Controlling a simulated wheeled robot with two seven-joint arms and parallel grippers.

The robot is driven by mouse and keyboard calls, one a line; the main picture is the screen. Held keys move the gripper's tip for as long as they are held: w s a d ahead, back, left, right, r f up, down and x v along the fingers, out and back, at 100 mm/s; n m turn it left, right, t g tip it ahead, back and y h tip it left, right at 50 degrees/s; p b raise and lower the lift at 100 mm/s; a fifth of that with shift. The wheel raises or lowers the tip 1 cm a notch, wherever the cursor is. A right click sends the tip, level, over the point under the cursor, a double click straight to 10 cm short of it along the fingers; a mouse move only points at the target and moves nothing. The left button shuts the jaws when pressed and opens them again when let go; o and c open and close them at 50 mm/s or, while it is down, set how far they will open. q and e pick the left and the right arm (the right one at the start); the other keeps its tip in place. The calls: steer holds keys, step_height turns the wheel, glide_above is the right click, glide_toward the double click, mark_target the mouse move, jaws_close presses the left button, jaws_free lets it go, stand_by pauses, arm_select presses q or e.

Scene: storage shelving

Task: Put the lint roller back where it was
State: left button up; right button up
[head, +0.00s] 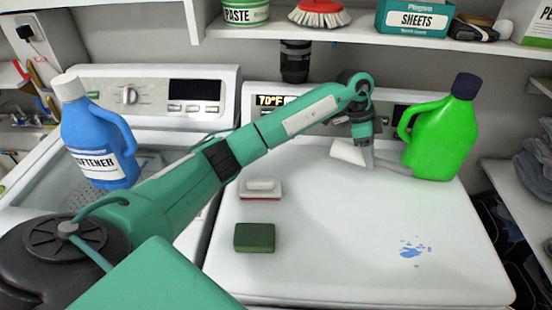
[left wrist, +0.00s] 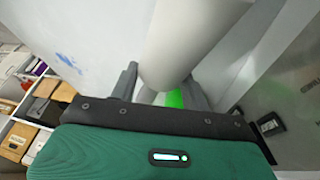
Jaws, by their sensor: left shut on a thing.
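The lint roller (head: 347,153) shows in the head view as a white cylinder with a grey piece beside it, over the back right part of the white machine top. In the left wrist view its white cylinder (left wrist: 188,40) fills the top middle, between my fingers. My left gripper (head: 367,150) reaches in from the left and is shut on the lint roller, just left of the green bottle (head: 439,130). In the left wrist view the left gripper's dark fingers (left wrist: 163,92) stand on either side of the roller. Whether the roller touches the top is unclear. My right gripper is not in view.
A white-and-red brush (head: 261,188), a green sponge (head: 254,237) and a blue spill (head: 411,249) are on the machine top. A blue softener bottle (head: 97,137) stands on the left machine. A shelf (head: 340,32) hangs above.

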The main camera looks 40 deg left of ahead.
arm_select(q)
steer(key=s+a+p, duration=0.1)
steer(key=s+a, duration=0.2)
steer(key=a, duration=0.1)
steer(key=s+a+p, duration=0.2)
steer(key=s+a, duration=0.1)
steer(key=a, duration=0.2)
steer(key=s+a+p, duration=0.1)
steer(key=s+a, duration=0.2)
steer(key=a, duration=0.2)
steer(key=shift+a+r, duration=0.15)
steer(key=shift+a, duration=0.1)
steer(key=shift+s+a+p, duration=0.15)
steer(key=shift+s+p, duration=0.05)
steer(key=shift+p, duration=0.1)
steer(key=shift+f, duration=0.25)
step_height(320, 180, down, 3)
steer(key=shift+p, duration=0.7)
steer(key=shift+f, duration=0.25)
steer(key=o, duration=0.9)
steer(key=shift+o, duration=0.2)
steer(key=shift+r, duration=0.15)
